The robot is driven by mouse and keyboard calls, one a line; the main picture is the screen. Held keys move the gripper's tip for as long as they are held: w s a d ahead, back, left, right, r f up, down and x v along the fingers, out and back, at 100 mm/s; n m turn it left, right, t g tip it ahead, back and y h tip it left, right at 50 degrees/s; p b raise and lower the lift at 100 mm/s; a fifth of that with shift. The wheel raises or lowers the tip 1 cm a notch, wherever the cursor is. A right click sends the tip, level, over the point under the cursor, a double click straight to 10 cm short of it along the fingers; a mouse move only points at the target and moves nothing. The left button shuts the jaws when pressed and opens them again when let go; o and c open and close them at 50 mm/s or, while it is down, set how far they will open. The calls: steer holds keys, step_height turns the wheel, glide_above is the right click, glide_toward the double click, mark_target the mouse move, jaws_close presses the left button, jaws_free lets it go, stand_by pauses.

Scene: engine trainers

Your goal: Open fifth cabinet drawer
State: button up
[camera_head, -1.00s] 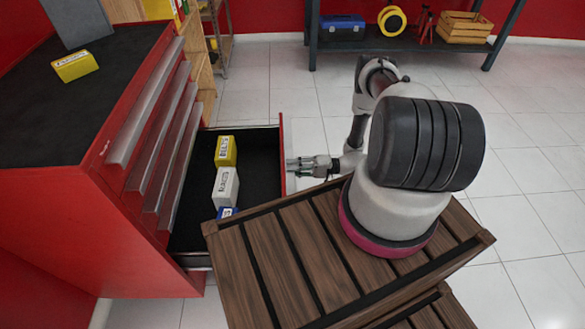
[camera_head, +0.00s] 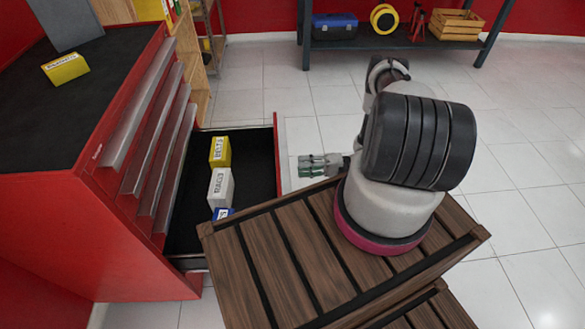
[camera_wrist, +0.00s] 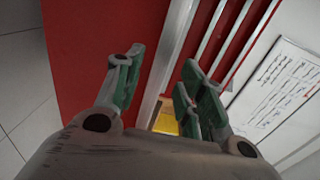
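The red cabinet (camera_head: 110,235) stands at the left in the head view. Its lowest visible drawer (camera_head: 255,180) is pulled far out, and the drawers above it are shut. The open drawer holds a yellow box (camera_head: 220,151), a white box (camera_head: 220,188) and a partly hidden blue box (camera_head: 222,213). My gripper (camera_head: 302,166) is just right of the drawer's front panel (camera_head: 279,150), with a gap between them. In the wrist view its green-padded fingers (camera_wrist: 162,65) are spread and empty, in front of a red panel (camera_wrist: 95,45).
My wooden-slatted base top (camera_head: 330,255) lies close to the open drawer's front corner. A yellow box (camera_head: 65,68) sits on the cabinet top. A dark rack (camera_head: 400,45) stands at the back. The tiled floor (camera_head: 520,150) at right is clear.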

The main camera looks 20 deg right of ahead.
steer(key=v, duration=0.6)
stand_by(0.4)
